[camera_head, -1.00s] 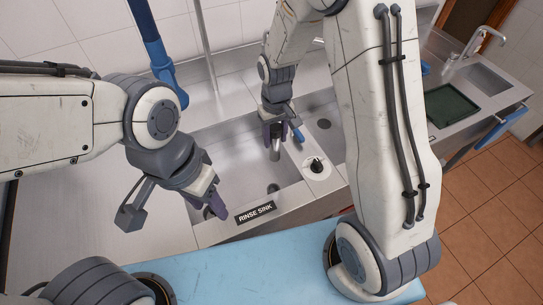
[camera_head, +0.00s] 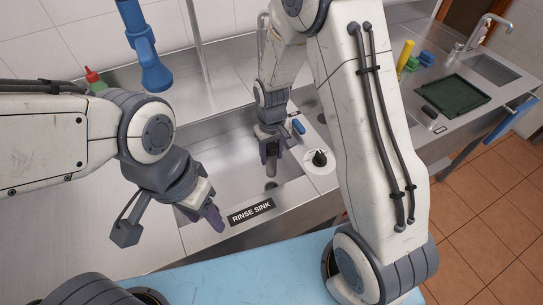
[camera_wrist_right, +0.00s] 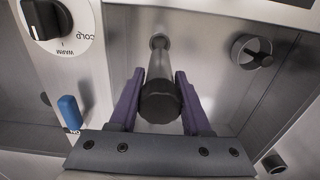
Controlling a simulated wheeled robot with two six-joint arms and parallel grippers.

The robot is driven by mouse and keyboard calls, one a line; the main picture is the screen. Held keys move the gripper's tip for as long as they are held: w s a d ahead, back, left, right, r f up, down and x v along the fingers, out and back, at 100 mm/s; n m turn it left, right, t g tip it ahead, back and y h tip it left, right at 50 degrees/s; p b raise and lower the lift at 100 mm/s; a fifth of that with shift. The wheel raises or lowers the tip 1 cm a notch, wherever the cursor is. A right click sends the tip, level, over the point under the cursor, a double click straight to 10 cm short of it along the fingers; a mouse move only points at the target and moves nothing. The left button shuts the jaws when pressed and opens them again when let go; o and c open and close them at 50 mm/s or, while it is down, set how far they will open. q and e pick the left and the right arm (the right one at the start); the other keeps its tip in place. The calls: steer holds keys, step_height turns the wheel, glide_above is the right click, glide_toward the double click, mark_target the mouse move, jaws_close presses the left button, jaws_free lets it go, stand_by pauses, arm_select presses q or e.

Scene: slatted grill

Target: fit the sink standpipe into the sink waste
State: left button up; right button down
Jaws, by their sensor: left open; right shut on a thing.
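My right gripper (camera_head: 270,147) is shut on the sink standpipe (camera_head: 271,164), a grey tube, and holds it roughly upright inside the rinse sink. In the right wrist view the standpipe's dark ribbed top (camera_wrist_right: 159,103) sits between the purple fingers (camera_wrist_right: 158,98), and its far end points down at the sink floor. The sink waste (camera_head: 271,184) shows as a dark round spot just below the pipe in the head view. I cannot tell whether the lower end touches it. My left gripper (camera_head: 212,217) is open and empty by the sink's front left edge.
A round dial (camera_head: 319,160) and a blue item (camera_head: 298,126) sit on the ledge right of the sink. A RINSE SINK label (camera_head: 251,212) marks the front rim. A dark green tray (camera_head: 455,95) lies on the right counter. A blue sprayer (camera_head: 152,70) hangs behind.

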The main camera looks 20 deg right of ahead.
mark_target(272, 175)
steer(key=shift+s+f, duration=0.15)
steer(key=shift+f, duration=0.2)
step_height(272, 175, down, 6)
steer(key=b, duration=0.4)
steer(key=shift+b, duration=0.3)
steer(key=shift+f, duration=0.15)
stand_by(1.4)
steer(key=shift+f+b, duration=1.15)
steer(key=shift+f, duration=0.8)
steer(key=shift+c, duration=1.4)
jaws_free()
